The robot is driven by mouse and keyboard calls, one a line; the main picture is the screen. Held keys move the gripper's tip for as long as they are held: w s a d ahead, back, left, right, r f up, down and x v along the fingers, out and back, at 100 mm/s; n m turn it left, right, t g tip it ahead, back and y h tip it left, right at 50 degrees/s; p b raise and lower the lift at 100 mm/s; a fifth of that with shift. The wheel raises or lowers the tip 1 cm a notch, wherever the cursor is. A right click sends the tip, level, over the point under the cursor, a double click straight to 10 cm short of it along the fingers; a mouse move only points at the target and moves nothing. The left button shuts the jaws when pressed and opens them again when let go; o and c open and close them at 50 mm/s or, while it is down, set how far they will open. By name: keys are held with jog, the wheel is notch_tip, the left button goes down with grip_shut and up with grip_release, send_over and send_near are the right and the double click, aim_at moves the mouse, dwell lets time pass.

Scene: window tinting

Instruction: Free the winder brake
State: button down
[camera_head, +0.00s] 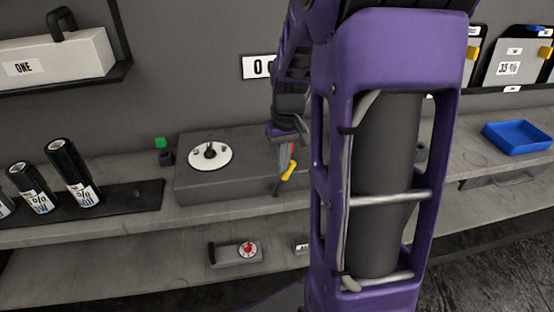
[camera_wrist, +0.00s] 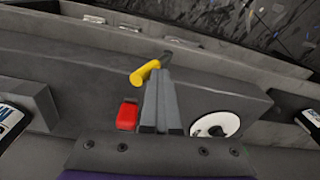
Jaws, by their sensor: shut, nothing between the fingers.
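The winder is a grey block (camera_head: 225,185) on the bench with a white disc (camera_head: 209,157) on top; the disc also shows in the wrist view (camera_wrist: 226,122). A yellow-handled lever (camera_head: 288,171), which looks like the brake, sticks out at the block's front; it also shows in the wrist view (camera_wrist: 145,73). A red piece (camera_wrist: 127,115) sits left of my fingers there. My gripper (camera_head: 284,166) is shut and empty, pointing down beside the lever. In the wrist view its fingertips (camera_wrist: 160,76) are just right of the yellow grip. I cannot tell whether they touch it.
Black rolls (camera_head: 74,172) stand on a dark mat at left. A small green piece (camera_head: 160,143) is by the block. A box with a red knob (camera_head: 247,251) sits on the lower shelf. A blue tray (camera_head: 517,137) is at right. My arm hides the middle right.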

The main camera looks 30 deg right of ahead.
jog(key=s+d+f+t+y+b, duration=0.1)
jog(key=d+f+y+b, duration=0.3)
jog(key=d+y+b, duration=0.1)
jog(key=shift+s+d+t+y, duration=0.4)
jog(key=shift+d+y, duration=0.3)
jog(key=shift+s+d+f, duration=0.15)
dwell(0.3)
